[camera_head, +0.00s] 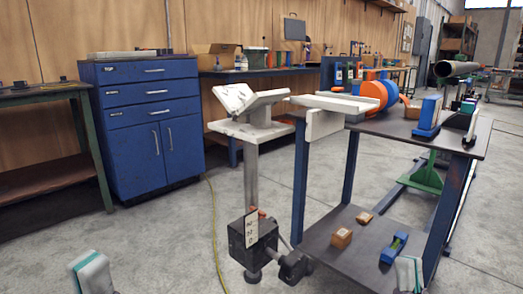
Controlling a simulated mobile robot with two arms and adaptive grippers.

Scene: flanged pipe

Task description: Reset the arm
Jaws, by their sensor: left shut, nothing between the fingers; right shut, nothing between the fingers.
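My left gripper (92,274) shows at the bottom left edge as a pale tip with green trim, and it is shut and empty. My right gripper (409,274) shows at the bottom right, in front of the cart's lower shelf, and it is shut and empty. Only the tips of both are in view; the rest is cut off by the lower edge. The two are far apart and neither touches anything that I can see. A grey pipe (457,68) lies at the far right, its open end facing me.
A dark-topped cart (440,137) stands at the right with orange and blue round parts (383,92) on it. A pale V-topped stand (252,172) is left of it. A blue cabinet (145,130) stands behind. Open concrete floor lies at the left front.

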